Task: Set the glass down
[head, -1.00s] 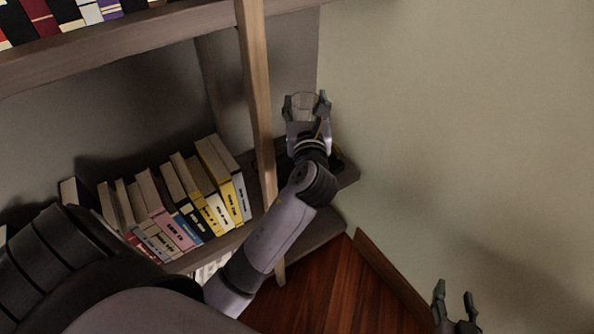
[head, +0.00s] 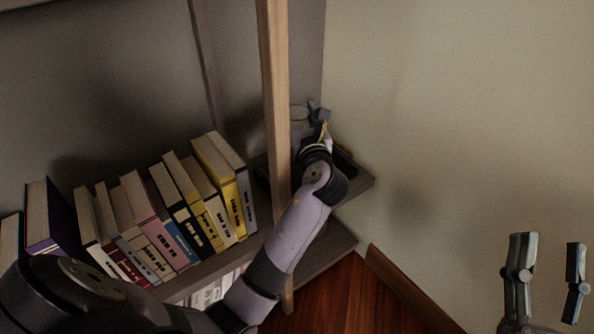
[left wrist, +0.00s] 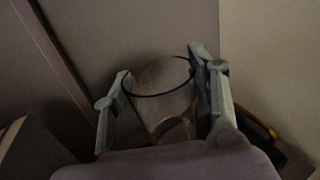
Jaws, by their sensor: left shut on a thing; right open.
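A clear glass (left wrist: 162,95) stands between the two fingers of my left gripper (left wrist: 165,98) in the left wrist view, its round rim facing up toward the camera. In the head view, my left gripper (head: 311,117) is above the right end of the shelf, beyond the wooden post, and the rim of the glass (head: 299,114) shows faintly there. The gripper is shut on the glass. Whether the glass touches the shelf cannot be told, as its base is hidden. My right gripper (head: 545,280) is open and empty at the lower right, in front of the wall.
A wooden post (head: 275,110) stands just left of the gripper. A row of several books (head: 165,215) fills the shelf left of the post. The shelf board (head: 355,183) ends near the plain wall (head: 450,120). A dark object (left wrist: 262,135) lies right of the gripper.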

